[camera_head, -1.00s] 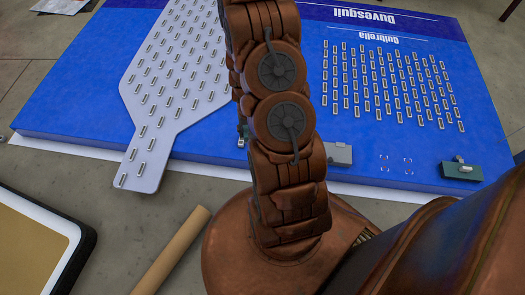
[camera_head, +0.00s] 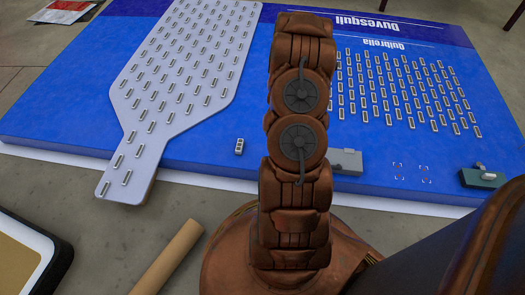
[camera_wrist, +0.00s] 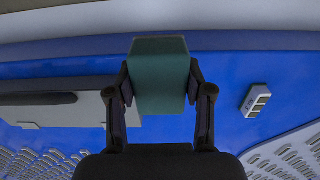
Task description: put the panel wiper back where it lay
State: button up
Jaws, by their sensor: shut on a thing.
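The panel wiper looks like a teal block (camera_wrist: 160,75) in the wrist view. My gripper (camera_wrist: 161,92) is shut on it, with one finger on each side. The wiper is over the blue panel (camera_wrist: 230,70), between a grey box and a small white three-slot part. I cannot tell whether it touches the panel. In the head view my copper arm hides my gripper and the wiper. Four small corner marks (camera_head: 411,172) show on the blue panel there, right of the grey box.
The grey box (camera_head: 346,161) stands near the panel's front edge; the three-slot part (camera_head: 239,146) is left of my arm. A dark green box with a silver knob (camera_head: 482,177) sits at right. A cardboard tube (camera_head: 168,258) and black-rimmed tray (camera_head: 60,262) lie in front.

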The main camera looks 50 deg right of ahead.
jog(key=w+d+b, duration=0.1)
jog(key=w, duration=0.2)
jog(key=w+d+f+b, duration=0.1)
jog(key=w, duration=0.3)
jog(key=w+d+b, duration=0.1)
jog(key=w+d, duration=0.1)
jog(key=w, duration=0.1)
jog(key=shift+w+f, duration=0.15)
jog(key=shift+w, duration=0.15)
jog(key=shift+w+d+b, duration=0.35)
jog(key=shift+w+d, duration=0.05)
jog(key=shift+w, duration=0.75)
jog(key=shift+f+b, duration=1.25)
jog(key=shift+f, duration=0.55)
jog(key=shift+f, duration=0.1)
jog(key=o, duration=1)
